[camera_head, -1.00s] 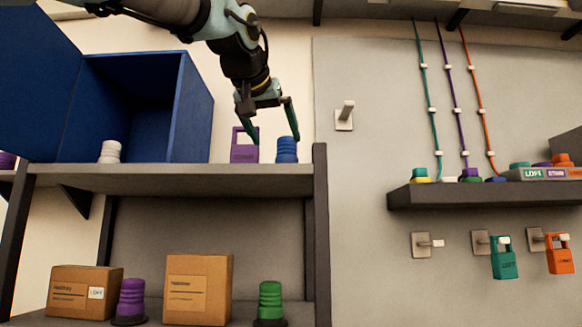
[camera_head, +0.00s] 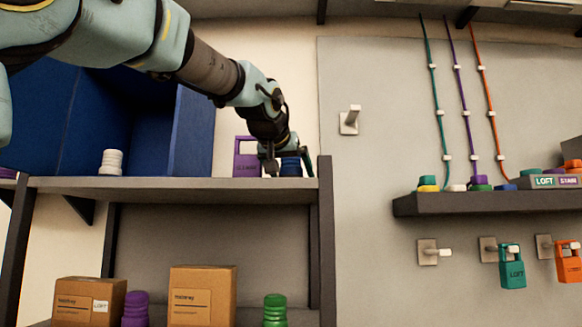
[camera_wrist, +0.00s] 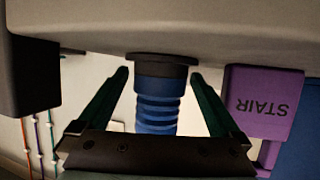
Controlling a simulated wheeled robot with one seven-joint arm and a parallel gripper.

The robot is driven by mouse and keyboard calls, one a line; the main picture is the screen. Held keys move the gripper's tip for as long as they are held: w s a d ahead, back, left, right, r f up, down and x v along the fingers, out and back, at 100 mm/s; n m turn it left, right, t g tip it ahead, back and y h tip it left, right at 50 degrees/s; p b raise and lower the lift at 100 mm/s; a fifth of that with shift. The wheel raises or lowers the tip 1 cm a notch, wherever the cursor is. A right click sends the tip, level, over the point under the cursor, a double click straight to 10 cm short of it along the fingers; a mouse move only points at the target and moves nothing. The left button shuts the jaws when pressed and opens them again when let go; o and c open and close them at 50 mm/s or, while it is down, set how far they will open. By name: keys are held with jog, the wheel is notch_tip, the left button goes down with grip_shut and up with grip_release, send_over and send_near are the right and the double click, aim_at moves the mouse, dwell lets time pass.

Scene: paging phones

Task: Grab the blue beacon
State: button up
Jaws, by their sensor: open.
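The blue beacon (camera_head: 291,167) stands upright on the top shelf near its right end. It is ribbed and partly hidden behind my gripper (camera_head: 288,165) in the head view. In the wrist view, which looks upside down, the blue beacon (camera_wrist: 157,105) hangs from its dark base between my two green fingers. My gripper (camera_wrist: 160,78) is open, with one finger on each side of the beacon. A small gap shows between the beacon and each finger.
A purple pager marked STAIR (camera_wrist: 262,103) stands close beside the beacon, also in the head view (camera_head: 246,157). A white beacon (camera_head: 112,162) and a blue open cabinet (camera_head: 190,130) are to the left. A dark post (camera_head: 326,240) bounds the shelf's right end.

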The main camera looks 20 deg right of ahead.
grip_shut()
dwell(0.8)
jog(key=shift+r, duration=0.1)
